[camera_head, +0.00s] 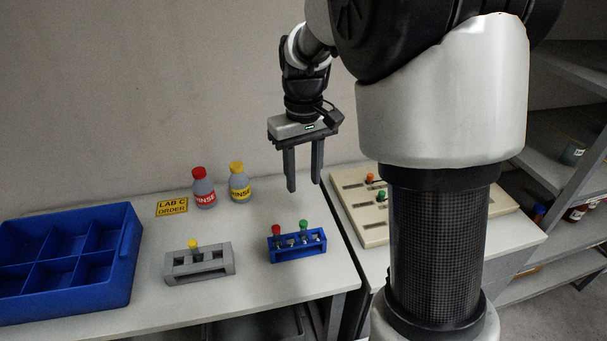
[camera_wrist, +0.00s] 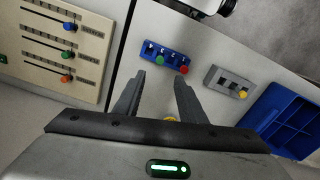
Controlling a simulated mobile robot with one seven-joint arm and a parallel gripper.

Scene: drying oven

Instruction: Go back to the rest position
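My gripper (camera_head: 304,170) hangs in the air above the table, pointing down, behind and above the blue rack. Its two fingers are apart with nothing between them. The fingers also show in the wrist view (camera_wrist: 157,95). The blue rack (camera_head: 297,249) stands on the table and holds a red-capped vial (camera_head: 276,231) and a green-capped vial (camera_head: 304,228). The grey rack (camera_head: 200,268) to its left holds a yellow-capped vial (camera_head: 193,245).
A blue compartment bin (camera_head: 128,262) stands at the left. Two rinse bottles, red-capped (camera_head: 204,188) and yellow-capped (camera_head: 239,184), stand near the wall beside a yellow sign (camera_head: 172,207). A beige slider panel (camera_head: 355,213) lies at the right. Shelves (camera_head: 558,168) stand further right.

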